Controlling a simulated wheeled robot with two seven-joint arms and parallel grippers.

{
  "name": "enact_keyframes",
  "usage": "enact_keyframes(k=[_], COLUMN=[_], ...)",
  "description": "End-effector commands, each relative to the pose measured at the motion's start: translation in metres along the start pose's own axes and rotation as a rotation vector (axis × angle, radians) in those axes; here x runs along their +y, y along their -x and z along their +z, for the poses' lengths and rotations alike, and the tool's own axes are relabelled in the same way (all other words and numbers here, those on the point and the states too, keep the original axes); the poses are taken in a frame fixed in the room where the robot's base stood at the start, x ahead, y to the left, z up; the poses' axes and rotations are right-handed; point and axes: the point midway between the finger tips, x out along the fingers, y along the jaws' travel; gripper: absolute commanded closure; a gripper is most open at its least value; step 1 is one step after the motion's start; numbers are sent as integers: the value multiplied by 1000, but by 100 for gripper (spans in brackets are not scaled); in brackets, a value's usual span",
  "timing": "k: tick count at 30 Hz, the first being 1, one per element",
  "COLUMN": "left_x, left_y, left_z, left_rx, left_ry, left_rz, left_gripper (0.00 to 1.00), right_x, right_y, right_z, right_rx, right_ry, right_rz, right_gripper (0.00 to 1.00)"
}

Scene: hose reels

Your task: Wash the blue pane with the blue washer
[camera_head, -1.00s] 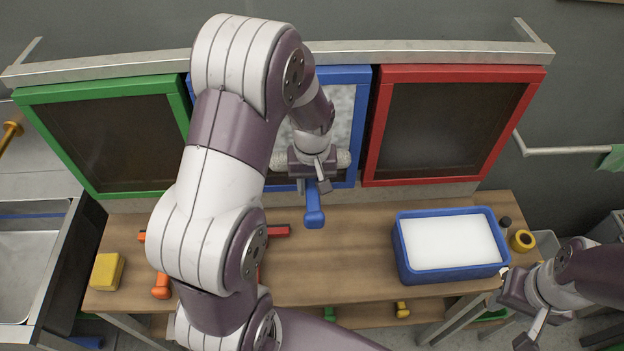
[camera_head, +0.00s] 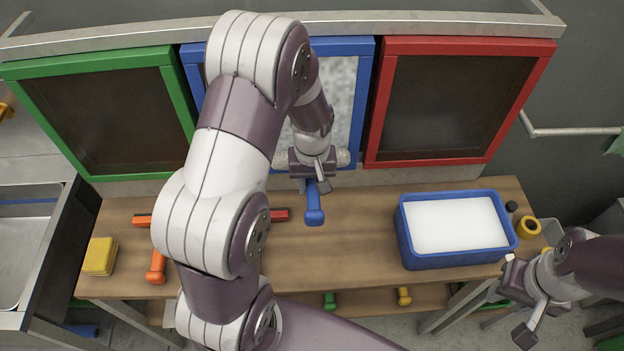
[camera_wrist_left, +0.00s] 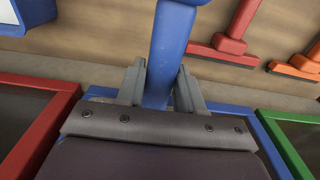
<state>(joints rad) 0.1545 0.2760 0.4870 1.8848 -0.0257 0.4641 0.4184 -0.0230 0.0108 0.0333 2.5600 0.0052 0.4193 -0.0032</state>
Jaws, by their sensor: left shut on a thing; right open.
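The blue pane (camera_head: 366,70) stands upright in a blue frame behind the table, between the green and red panes. Its glass looks pale grey and mottled, and my left arm hides much of it. My left gripper (camera_head: 318,176) is shut on the blue washer (camera_head: 314,208), whose blue handle points toward the table front. The washer's pale fuzzy head lies across the pane's lower part; whether it touches the glass I cannot tell. The handle also shows between the fingers in the left wrist view (camera_wrist_left: 174,35). My right gripper (camera_head: 515,303) is open and empty at the lower right.
A blue tub (camera_head: 459,260) of white suds stands on the table's right. The green pane (camera_head: 100,64) and red pane (camera_head: 460,45) flank the blue one. A red squeegee (camera_head: 279,215), an orange squeegee (camera_head: 157,267) and a yellow sponge (camera_head: 100,256) lie on the left.

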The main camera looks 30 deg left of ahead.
Motion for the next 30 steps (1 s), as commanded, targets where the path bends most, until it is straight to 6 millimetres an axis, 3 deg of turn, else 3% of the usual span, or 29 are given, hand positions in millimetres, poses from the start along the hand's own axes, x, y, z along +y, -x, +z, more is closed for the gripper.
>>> enact_keyframes(k=[6, 17, 30], left_x=[0, 0, 0], left_y=[-28, -28, -26], left_z=[3, 7, 65], left_rx=[-2, -3, -3], left_ry=[0, -1, -2], left_rz=[-1, -1, -1], left_gripper=[93, 93, 93], right_x=[0, 0, 0], right_y=[-18, -16, -7], right_z=[2, 2, 1], right_rx=[0, 0, 0], right_ry=[0, 0, 0], right_rz=[0, 0, 0], right_gripper=[57, 57, 57])
